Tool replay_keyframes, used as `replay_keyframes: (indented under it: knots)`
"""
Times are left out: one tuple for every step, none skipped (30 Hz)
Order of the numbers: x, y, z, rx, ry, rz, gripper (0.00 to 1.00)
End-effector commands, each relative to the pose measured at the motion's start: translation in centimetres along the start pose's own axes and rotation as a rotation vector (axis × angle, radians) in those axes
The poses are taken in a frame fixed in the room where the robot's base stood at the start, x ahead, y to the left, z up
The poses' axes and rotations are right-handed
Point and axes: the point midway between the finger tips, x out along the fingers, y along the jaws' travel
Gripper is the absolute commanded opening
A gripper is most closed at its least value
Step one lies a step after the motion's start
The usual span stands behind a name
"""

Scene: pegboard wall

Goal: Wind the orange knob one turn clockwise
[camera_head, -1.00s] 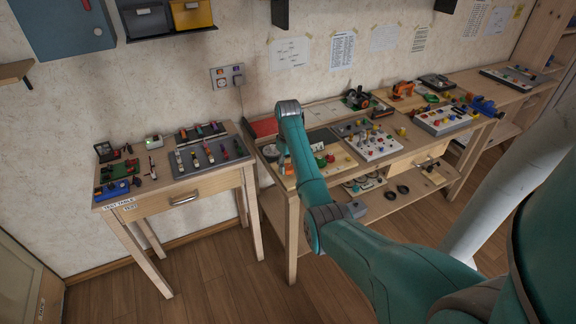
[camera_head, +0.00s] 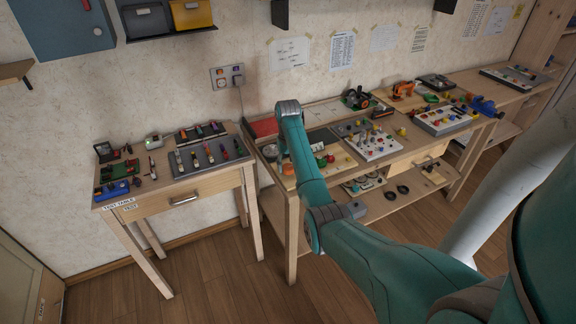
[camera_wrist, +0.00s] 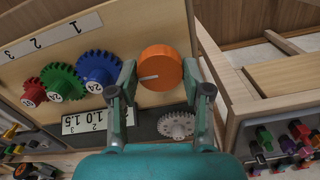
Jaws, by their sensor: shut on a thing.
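The orange knob (camera_wrist: 160,68) sits upright on its pale wooden board, in the middle of the wrist view. A white pointer line on its face points left. My gripper (camera_wrist: 157,78) reaches in from below, with one finger on each side of the knob, and is shut on it.
Blue (camera_wrist: 98,74), green (camera_wrist: 63,82) and red (camera_wrist: 34,92) gears stand in a row left of the knob. A pale gear (camera_wrist: 177,125) is below right. A small table (camera_head: 145,203) with tools stands at the left in the head view.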

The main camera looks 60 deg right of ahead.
Motion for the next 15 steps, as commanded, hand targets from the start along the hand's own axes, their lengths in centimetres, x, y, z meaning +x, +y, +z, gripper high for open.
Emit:
replay_keyframes:
  knots:
    - [0.13,0.02,0.09,0.001,-0.003,0.0,0.14]
    - [0.13,0.02,0.09,0.001,-0.003,0.0,0.14]
    - [0.13,0.02,0.09,0.0,-0.003,0.0,0.14]
    - [0.13,0.02,0.1,0.0,-0.003,0.0,0.14]
    - [0.14,0.02,0.1,0.0,-0.003,0.0,0.14]
    - [0.14,0.02,0.1,0.0,-0.004,0.0,0.14]
    - [0.14,0.02,0.1,0.0,-0.004,0.0,0.14]
    - [0.14,0.02,0.1,0.0,-0.004,0.0,0.14]
    - [0.14,0.02,0.1,0.0,-0.004,0.0,0.54]
    - [0.14,0.02,0.1,0.0,-0.004,0.0,0.61]
    - [0.13,0.02,0.09,-0.001,-0.003,0.0,0.69]
    - [0.11,0.02,0.08,-0.001,-0.003,0.0,0.74]
    - [0.1,0.01,0.08,-0.001,-0.003,0.0,0.74]
    - [0.09,0.01,0.07,-0.001,-0.003,0.0,0.74]
    - [0.08,0.01,0.06,-0.001,-0.002,0.0,0.74]
